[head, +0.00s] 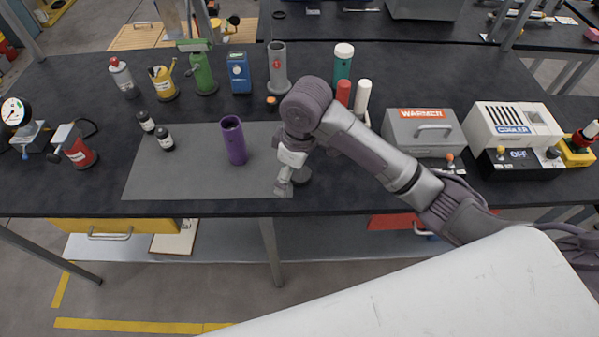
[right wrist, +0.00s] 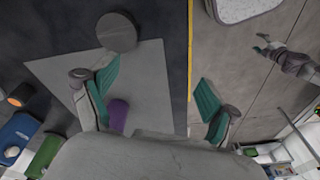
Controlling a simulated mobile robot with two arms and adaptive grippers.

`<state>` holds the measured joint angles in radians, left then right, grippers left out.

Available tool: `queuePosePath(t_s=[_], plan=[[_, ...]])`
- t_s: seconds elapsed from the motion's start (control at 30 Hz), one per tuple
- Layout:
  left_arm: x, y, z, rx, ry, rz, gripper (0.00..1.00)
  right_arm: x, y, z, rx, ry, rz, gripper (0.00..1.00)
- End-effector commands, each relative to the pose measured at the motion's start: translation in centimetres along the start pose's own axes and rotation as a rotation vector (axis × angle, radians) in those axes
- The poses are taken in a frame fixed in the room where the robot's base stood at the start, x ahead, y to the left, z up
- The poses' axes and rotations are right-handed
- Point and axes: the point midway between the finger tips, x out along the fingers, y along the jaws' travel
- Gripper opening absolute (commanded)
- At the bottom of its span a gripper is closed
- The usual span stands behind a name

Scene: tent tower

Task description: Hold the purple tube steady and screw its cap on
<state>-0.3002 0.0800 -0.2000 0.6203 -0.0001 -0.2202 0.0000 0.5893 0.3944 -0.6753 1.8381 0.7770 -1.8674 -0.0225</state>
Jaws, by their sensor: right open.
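The purple tube (head: 234,143) stands upright on the grey mat in the head view, its open top showing no cap. It also shows in the right wrist view (right wrist: 119,116), partly hidden by my gripper. My right gripper (head: 282,187) is to the right of the tube, low over the mat's right edge. In the right wrist view its green-padded fingers (right wrist: 157,88) are apart and empty. What seems to be my left gripper (right wrist: 268,47) shows small, away from the table.
A row of bottles and tools, including a blue device (head: 239,72) and a grey cylinder (head: 278,68), stands behind. The warmer (head: 423,131) and cooler (head: 513,127) are at right. The mat's front left is clear.

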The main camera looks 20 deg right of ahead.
Motion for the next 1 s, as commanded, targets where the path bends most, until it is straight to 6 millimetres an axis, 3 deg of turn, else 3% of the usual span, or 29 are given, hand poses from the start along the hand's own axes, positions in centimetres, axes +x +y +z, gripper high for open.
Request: queuePosePath(t_s=[0.03, 0.2, 0.4, 0.8, 1.0], plan=[[0.0, 0.0, 0.0, 0.0, 0.0, 0.0, 0.63, -1.3, 1.4, -0.4, -0.013, -0.024, 0.017, 0.87], [0.0, 0.0, 0.0, 0.0, 0.0, 0.0, 0.63, -4.6, 4.1, -0.8, -0.036, -0.101, 0.035, 0.87], [0.0, 0.0, 0.0, 0.0, 0.0, 0.0, 0.63, -6.8, 5.6, -0.9, -0.039, -0.144, 0.044, 0.87], [-0.1, 0.0, 0.0, 0.0, 0.0, 0.0, 0.63, -7.0, 5.8, -0.8, -0.039, -0.15, 0.044, 0.87], [-0.5, 0.0, -0.1, 0.0, 0.0, 0.0, 0.63, -4.5, 5.8, -0.4, -0.038, -0.154, 0.041, 0.87]])
